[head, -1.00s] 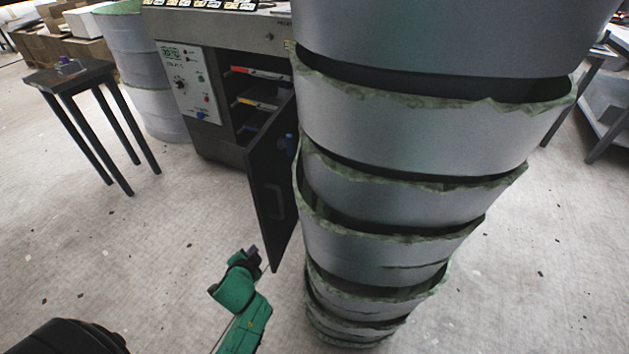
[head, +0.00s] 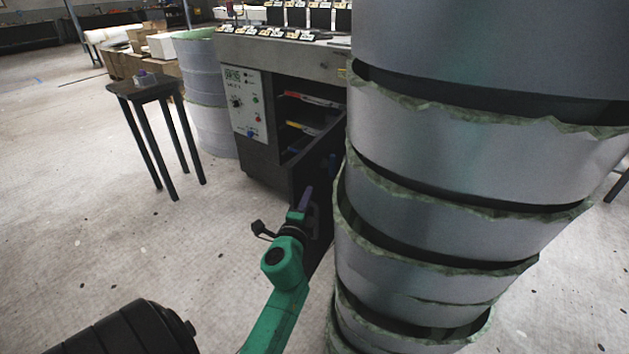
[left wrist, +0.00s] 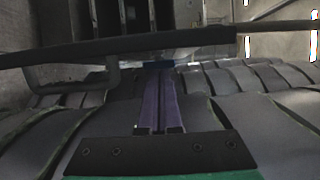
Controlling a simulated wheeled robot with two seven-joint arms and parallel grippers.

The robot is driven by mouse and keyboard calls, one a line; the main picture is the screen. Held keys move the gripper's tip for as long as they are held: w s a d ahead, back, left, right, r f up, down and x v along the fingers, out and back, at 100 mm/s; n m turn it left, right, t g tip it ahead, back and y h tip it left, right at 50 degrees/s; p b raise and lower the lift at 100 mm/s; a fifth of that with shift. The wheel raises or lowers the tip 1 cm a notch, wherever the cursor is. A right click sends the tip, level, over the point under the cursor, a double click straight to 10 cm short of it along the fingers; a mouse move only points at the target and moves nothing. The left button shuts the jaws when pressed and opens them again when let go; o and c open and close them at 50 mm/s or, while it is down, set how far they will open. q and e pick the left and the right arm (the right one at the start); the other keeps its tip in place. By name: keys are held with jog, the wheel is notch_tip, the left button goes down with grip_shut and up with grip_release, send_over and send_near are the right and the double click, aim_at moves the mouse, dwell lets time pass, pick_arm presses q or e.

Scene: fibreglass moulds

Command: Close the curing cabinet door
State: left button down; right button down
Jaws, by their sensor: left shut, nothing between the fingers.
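The curing cabinet (head: 262,160) stands at the back centre in the head view. Its dark door (head: 322,172) is swung open toward me, and the shelves inside show. My left gripper (head: 306,196) is shut and empty, close in front of the door's outer face, near its handle. I cannot tell whether it touches the door. In the left wrist view, the purple fingers (left wrist: 160,102) lie together and point at the door (left wrist: 150,45), seen as a dark bar across the picture. The door's handle (left wrist: 62,76) is left of the fingers. My right gripper is not in view.
A tall stack of grey moulds (head: 440,215) with ragged green rims stands just right of the door and hides part of it. A small dark table (head: 150,92) and another pale mould stack (head: 205,95) are at the left.

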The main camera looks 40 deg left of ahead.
aim_at(312, 181)
pick_arm(q)
jog(key=x, duration=0.6)
jog(key=shift+w+a, duration=0.2)
jog(key=shift+w, duration=0.05)
jog(key=shift+a, duration=0.1)
